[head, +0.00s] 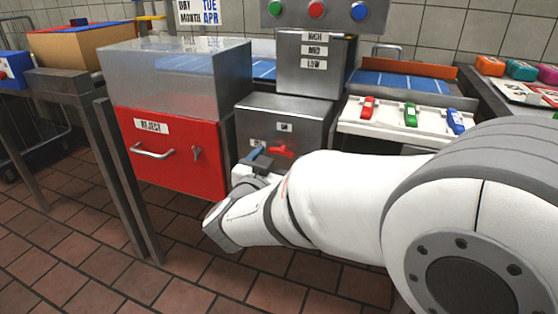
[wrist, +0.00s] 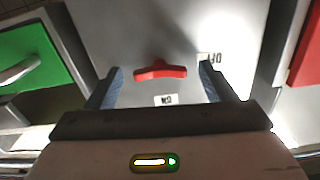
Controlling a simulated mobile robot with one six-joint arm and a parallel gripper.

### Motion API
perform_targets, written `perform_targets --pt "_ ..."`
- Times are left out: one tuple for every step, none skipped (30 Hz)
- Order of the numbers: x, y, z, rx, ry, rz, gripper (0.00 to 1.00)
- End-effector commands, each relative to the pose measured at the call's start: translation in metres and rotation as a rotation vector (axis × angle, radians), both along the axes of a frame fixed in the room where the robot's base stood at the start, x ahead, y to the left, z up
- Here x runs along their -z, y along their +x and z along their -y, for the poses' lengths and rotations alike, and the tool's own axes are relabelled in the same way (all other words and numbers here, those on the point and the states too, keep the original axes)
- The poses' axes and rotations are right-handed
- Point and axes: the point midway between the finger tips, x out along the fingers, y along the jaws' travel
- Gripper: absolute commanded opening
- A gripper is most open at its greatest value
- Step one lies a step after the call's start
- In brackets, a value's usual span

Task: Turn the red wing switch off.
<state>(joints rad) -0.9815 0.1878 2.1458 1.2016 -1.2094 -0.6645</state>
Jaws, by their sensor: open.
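The red wing switch (head: 283,152) sits on the front of a grey metal box (head: 306,113). In the wrist view the switch (wrist: 160,73) lies nearly level across the picture. An OFF label (wrist: 212,58) is near its right end and an ON label (wrist: 165,99) is below its middle, both upside down or turned. I cannot tell which label it is set to. My gripper (wrist: 160,80) is open, with one finger beyond each end of the switch and gaps between. In the head view my gripper (head: 262,157) is at the switch, partly hidden by my wrist.
A red REJECT drawer (head: 172,157) with a handle is left of the box. A panel with HIGH, MED and LOW labels (head: 315,64) stands above. A white tray (head: 387,121) with red, green and blue levers is at right. Tiled floor is open at lower left.

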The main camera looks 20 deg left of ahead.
Motion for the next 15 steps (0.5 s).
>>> perform_targets --pt "-0.0002 -0.0001 0.0000 0.000 0.000 0.000 0.76" --pt "-0.0001 -0.0001 0.0000 0.000 0.000 0.000 0.76" --pt "-0.0001 -0.0002 0.0000 0.000 0.000 0.000 0.76" --pt "-0.0001 -0.0002 0.0000 0.000 0.000 0.000 0.73" --pt "-0.0001 -0.0003 0.0000 0.000 0.000 0.000 0.71" --pt "-0.0001 -0.0003 0.0000 0.000 0.000 0.000 0.67" --pt "0.0000 -0.0003 0.0000 0.000 0.000 0.000 0.65" --pt "0.0000 -0.0003 0.0001 0.000 0.000 0.000 0.62" --pt "0.0000 -0.0003 0.0001 0.000 0.000 0.000 0.59" --pt "0.0000 -0.0004 0.0001 0.000 0.000 0.000 0.57" --pt "0.0000 -0.0004 0.0001 0.000 0.000 0.000 0.54" --pt "0.0000 -0.0004 0.0001 0.000 0.000 0.000 0.51" --pt "0.0000 -0.0004 0.0001 0.000 0.000 0.000 0.49" --pt "0.0000 -0.0004 0.0001 0.000 0.000 0.000 0.46" --pt "0.0000 -0.0004 0.0001 0.000 0.000 0.000 0.43"
